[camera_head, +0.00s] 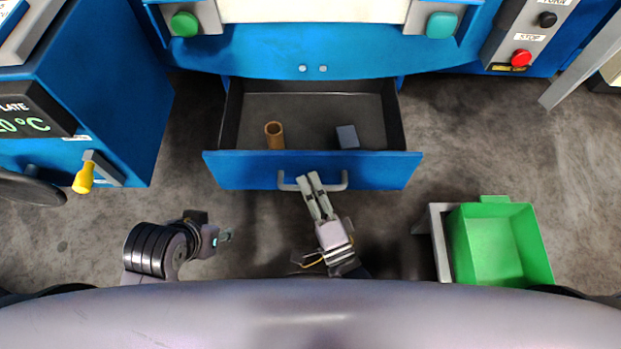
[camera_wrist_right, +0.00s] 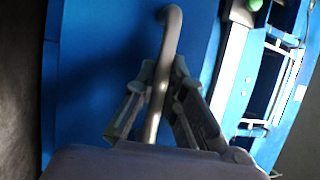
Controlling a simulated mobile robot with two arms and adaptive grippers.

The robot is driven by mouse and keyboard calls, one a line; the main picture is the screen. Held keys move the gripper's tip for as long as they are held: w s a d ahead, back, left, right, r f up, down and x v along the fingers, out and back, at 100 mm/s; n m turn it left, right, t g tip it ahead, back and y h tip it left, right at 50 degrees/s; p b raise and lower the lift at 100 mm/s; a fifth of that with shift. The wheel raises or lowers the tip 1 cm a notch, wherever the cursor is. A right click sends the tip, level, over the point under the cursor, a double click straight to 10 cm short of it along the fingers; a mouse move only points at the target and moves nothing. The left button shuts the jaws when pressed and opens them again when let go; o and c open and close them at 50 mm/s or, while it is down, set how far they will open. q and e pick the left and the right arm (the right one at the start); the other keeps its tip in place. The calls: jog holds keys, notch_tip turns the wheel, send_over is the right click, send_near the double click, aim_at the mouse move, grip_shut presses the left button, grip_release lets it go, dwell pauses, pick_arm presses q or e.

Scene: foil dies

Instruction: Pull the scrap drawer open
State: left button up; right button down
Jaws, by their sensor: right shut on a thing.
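The scrap drawer (camera_head: 230,170) has a blue front and a dark inside, and it stands pulled out from the blue machine. A grey bar handle (camera_head: 338,186) runs across its front. My right gripper (camera_head: 312,180) is shut on this handle. In the right wrist view the handle (camera_wrist_right: 170,45) passes between the fingers of the gripper (camera_wrist_right: 165,85). In the drawer lie a brown hollow cylinder (camera_head: 274,135) and a grey-blue block (camera_head: 347,137). My left gripper (camera_head: 226,236) is low at the left, away from the drawer; its fingers are too small to judge.
A green bin (camera_head: 495,245) on a grey stand is at the right. A blue cabinet with a temperature display (camera_head: 30,112) and a yellow-handled lever (camera_head: 84,178) is at the left. Green buttons (camera_head: 184,24) and a red stop button (camera_head: 521,58) are on the machine. Grey floor lies between.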

jog(key=shift+f, duration=0.1)
jog(key=c, duration=1.7)
grip_release()
jog(key=shift+o, duration=0.2)
jog(key=v, duration=1.2)
jog(key=shift+w, duration=0.1)
